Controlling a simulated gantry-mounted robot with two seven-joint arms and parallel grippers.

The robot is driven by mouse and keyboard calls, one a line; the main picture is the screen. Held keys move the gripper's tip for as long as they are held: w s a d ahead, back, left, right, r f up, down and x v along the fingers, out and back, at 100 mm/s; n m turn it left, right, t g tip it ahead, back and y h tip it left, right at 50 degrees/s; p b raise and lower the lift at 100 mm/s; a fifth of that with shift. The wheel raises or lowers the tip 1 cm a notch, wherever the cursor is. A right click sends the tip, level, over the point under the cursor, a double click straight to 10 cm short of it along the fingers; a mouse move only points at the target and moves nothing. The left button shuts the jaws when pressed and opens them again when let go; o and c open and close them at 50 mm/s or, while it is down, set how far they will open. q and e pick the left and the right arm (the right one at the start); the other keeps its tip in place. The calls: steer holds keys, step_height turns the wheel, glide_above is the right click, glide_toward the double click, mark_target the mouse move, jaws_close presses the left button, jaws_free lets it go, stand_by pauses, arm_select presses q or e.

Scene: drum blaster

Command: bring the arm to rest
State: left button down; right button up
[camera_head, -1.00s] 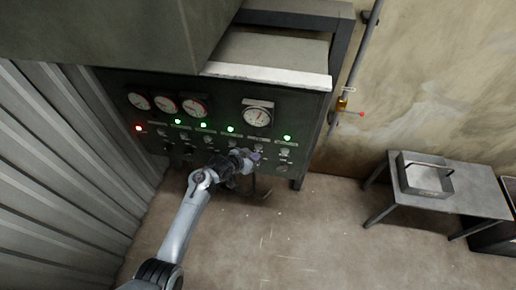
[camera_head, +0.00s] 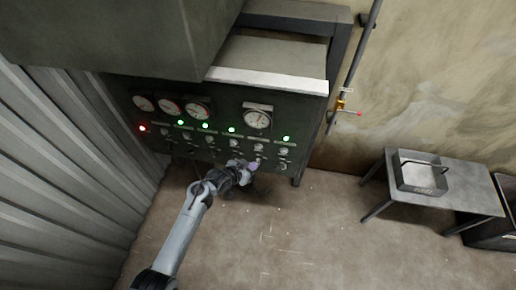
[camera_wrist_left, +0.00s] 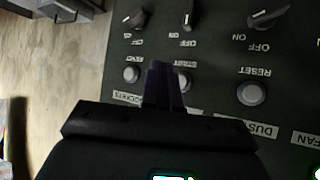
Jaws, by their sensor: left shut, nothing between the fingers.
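My left arm reaches up from the bottom of the head view to the front of a dark control panel (camera_head: 215,145). My left gripper (camera_head: 252,166) is by the panel's lower part, below the row of knobs and buttons. In the left wrist view its fingers (camera_wrist_left: 165,84) are together with nothing between them. They overlap a button marked START, between a left button (camera_wrist_left: 131,74) and a RESET button (camera_wrist_left: 251,94). I cannot tell whether the fingertips touch the panel. My right gripper is not in view.
The panel carries several round gauges (camera_head: 257,117), green lights and one red light (camera_head: 142,128). Corrugated metal (camera_head: 60,170) stands at the left. A small table (camera_head: 465,190) with a metal tray (camera_head: 408,182) stands at the right. The floor (camera_head: 300,235) between is clear.

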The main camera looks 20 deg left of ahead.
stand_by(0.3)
arm_select(q)
steer(key=s+f+g, duration=0.2)
steer(key=s+f, duration=0.8)
steer(key=s, duration=0.2)
steer(key=s+a+r+g+y, duration=0.1)
steer(key=s+r+y, duration=0.15)
steer(key=s, duration=0.95)
steer(key=s+a+r+n+g+y+p, duration=0.1)
steer(key=s+r+g, duration=0.1)
steer(key=s+r, duration=0.6)
steer(key=s+a+r+n+g+y, duration=0.1)
steer(key=s+r+g, duration=0.15)
steer(key=r, duration=0.95)
step_height(320, 180, up, 11)
steer(key=t+p, duration=0.1)
steer(key=p, duration=1)
steer(key=shift+s+d+p, duration=0.3)
steer(key=shift+p, duration=0.1)
